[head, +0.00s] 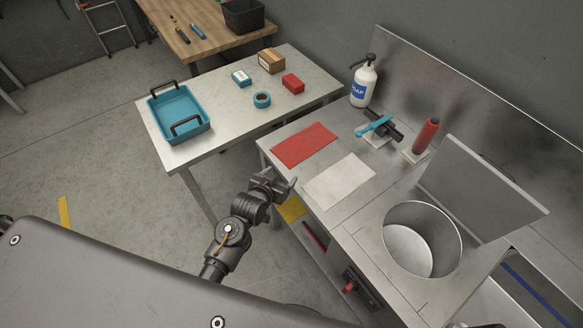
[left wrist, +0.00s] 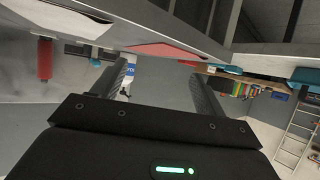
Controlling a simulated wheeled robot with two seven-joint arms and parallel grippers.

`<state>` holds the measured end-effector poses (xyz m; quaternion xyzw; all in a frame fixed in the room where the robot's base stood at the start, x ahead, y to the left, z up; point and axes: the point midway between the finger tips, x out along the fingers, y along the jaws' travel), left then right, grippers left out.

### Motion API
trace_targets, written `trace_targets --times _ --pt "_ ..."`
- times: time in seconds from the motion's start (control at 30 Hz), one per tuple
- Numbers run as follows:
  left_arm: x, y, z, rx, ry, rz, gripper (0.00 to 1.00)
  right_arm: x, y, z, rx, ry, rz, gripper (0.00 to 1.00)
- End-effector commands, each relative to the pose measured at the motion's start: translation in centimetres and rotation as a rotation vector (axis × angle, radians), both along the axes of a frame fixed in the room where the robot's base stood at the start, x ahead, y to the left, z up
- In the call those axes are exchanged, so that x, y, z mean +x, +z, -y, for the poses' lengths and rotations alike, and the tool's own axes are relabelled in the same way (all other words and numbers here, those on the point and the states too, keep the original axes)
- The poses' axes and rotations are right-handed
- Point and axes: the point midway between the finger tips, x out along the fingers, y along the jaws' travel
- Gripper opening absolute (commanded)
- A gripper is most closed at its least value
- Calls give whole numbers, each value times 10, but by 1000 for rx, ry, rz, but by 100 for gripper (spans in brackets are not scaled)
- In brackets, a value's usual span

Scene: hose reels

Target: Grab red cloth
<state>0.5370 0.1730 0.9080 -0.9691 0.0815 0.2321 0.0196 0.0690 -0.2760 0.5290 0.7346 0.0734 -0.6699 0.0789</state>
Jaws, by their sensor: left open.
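The red cloth (head: 304,145) lies flat on the steel counter near its left end. A white cloth (head: 339,180) lies flat beside it, nearer to me. My left gripper (head: 286,186) is just off the counter's front edge, apart from both cloths. In the left wrist view the left gripper (left wrist: 163,85) is open, with nothing between its fingers. That view looks inverted, and the red cloth (left wrist: 160,51) shows at the counter edge just beyond the fingertips. My right gripper is in neither view.
The counter (head: 335,218) holds a soap bottle (head: 364,83), a teal-handled tool (head: 374,126), a red cylinder (head: 426,135) and a round basin (head: 422,238). A steel table (head: 223,138) with a teal tray (head: 181,142) and small boxes stands at the left.

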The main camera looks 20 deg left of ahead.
Motion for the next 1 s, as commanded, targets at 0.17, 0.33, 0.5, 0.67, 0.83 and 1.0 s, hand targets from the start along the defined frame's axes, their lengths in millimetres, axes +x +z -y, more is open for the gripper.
trace_targets --times 0.17,0.33,0.5,0.67,0.83,1.0 --pt "26 -21 4 -2 0 4 73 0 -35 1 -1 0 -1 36" --pt "46 -26 8 -1 0 2 73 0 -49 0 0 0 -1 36" --pt "59 -32 10 0 0 0 73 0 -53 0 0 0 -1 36" --pt "65 -34 11 0 0 0 73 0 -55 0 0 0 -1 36" --pt "66 -34 11 0 0 0 73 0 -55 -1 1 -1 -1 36" --pt "66 -34 11 0 0 0 73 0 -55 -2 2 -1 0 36"
